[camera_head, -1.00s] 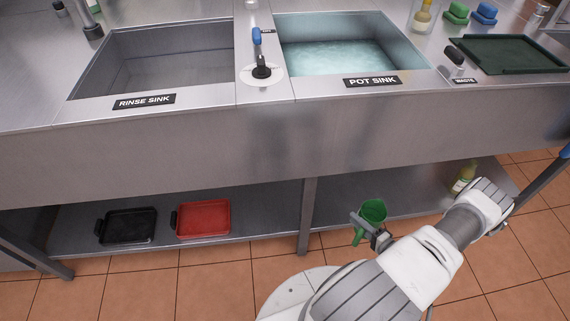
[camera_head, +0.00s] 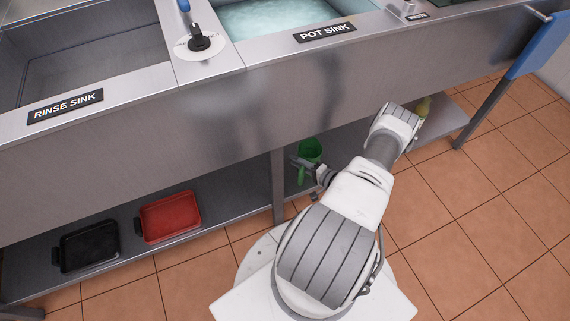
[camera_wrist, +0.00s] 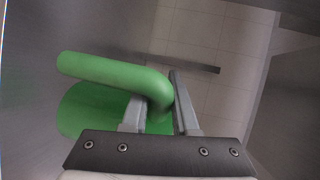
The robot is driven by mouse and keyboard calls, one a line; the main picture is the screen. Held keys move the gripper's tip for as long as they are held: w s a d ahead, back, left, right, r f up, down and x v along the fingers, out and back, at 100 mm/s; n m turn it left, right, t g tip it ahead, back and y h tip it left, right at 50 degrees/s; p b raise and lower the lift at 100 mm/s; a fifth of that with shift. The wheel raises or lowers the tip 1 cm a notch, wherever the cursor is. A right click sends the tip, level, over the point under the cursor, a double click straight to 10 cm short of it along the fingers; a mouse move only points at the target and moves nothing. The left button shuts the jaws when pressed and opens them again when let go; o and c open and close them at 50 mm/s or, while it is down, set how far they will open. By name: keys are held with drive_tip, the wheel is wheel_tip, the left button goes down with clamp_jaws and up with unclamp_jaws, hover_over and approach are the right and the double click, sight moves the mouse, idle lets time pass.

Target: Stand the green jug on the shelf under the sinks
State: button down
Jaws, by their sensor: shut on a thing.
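The green jug (camera_head: 311,150) is at the front of the under-sink shelf, right of the middle leg. It looks upright with its open top facing up. My gripper (camera_head: 308,170) is on its near side, shut on the jug's handle. In the wrist view the green handle (camera_wrist: 115,73) passes between the two fingers of my gripper (camera_wrist: 160,112), with the jug's body (camera_wrist: 85,112) partly hidden behind it. The shelf (camera_head: 235,186) runs under the rinse and pot sinks. I cannot tell whether the jug's base touches the shelf.
A red tray (camera_head: 170,216) and a black tray (camera_head: 88,246) lie on the shelf's left part. The middle leg (camera_head: 278,190) is close left of the jug. The sink front (camera_head: 220,130) overhangs the shelf.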

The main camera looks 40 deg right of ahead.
drive_tip(key=w+f+b, duration=0.3)
drive_tip(key=w+f, duration=0.1)
drive_tip(key=f, duration=0.2)
drive_tip(key=shift+w+f, duration=0.15)
drive_tip(key=shift+f, duration=0.15)
drive_tip(key=c, duration=0.7)
unclamp_jaws()
